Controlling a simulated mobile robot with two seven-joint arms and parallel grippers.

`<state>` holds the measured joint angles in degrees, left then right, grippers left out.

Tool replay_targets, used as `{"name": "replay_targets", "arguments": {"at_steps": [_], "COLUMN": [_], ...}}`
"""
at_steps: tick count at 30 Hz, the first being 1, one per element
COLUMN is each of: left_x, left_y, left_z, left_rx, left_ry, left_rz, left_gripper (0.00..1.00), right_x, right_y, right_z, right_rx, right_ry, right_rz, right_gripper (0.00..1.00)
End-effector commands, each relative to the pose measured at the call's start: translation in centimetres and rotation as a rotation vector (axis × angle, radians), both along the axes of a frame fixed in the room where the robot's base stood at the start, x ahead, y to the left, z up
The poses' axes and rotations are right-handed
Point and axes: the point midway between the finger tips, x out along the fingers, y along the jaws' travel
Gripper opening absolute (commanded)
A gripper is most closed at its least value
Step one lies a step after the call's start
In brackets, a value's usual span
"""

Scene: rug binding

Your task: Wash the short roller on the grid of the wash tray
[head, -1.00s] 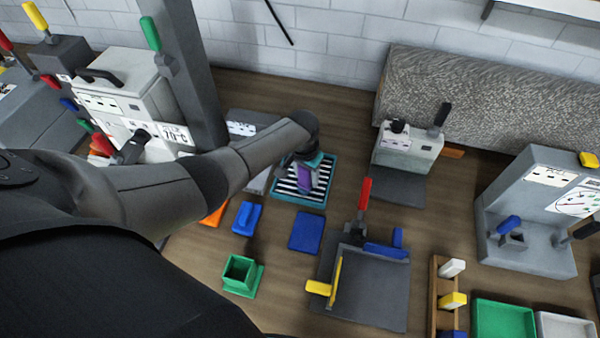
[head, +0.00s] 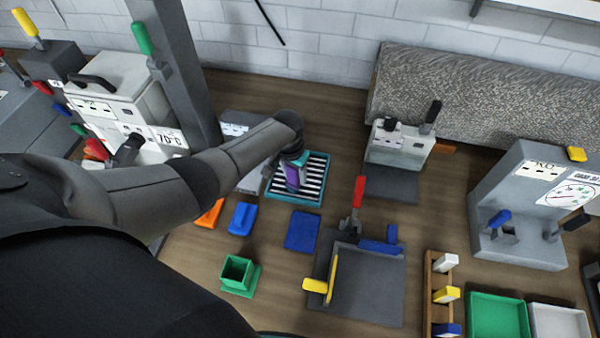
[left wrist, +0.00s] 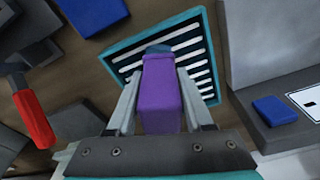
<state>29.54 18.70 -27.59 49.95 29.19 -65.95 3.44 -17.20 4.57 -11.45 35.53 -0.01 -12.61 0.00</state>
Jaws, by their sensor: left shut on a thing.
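The wash tray (head: 325,170) has a teal rim and a grid of white bars over a dark inside. It also shows in the left wrist view (left wrist: 213,60). My left gripper (head: 292,172) is over the left half of the tray, pointing down. In the left wrist view my left gripper (left wrist: 160,95) is shut on a purple block-like piece (left wrist: 160,88), apparently the short roller's handle. A dark blue end (left wrist: 158,49) shows beyond it, over the grid. The roller's underside is hidden, so I cannot tell whether it touches the bars. My right gripper is out of view.
A blue pad (head: 302,231) lies in front of the tray, and a blue block (head: 243,218) and a green square cup (head: 238,272) stand nearby. A grey board with a red-handled clamp (head: 358,192) is at front right. A grey machine (head: 400,140) stands right of the tray.

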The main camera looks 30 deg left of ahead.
Motion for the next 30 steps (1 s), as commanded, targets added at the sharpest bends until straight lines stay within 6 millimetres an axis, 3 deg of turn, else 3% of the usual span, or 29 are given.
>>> {"name": "replay_targets", "arguments": {"at_steps": [15,30], "left_x": [-0.9,0.0], "left_y": [3.6,0.2], "left_z": [0.2,0.0], "left_rx": [0.001,-0.001], "left_ry": [0.001,-0.001], "left_rz": [0.003,0.0], "left_gripper": [0.0,0.0], "right_x": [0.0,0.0], "right_y": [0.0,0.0], "right_z": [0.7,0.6], "right_rx": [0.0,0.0], "right_ry": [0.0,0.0], "right_rz": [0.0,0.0], "right_gripper": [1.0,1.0]}}
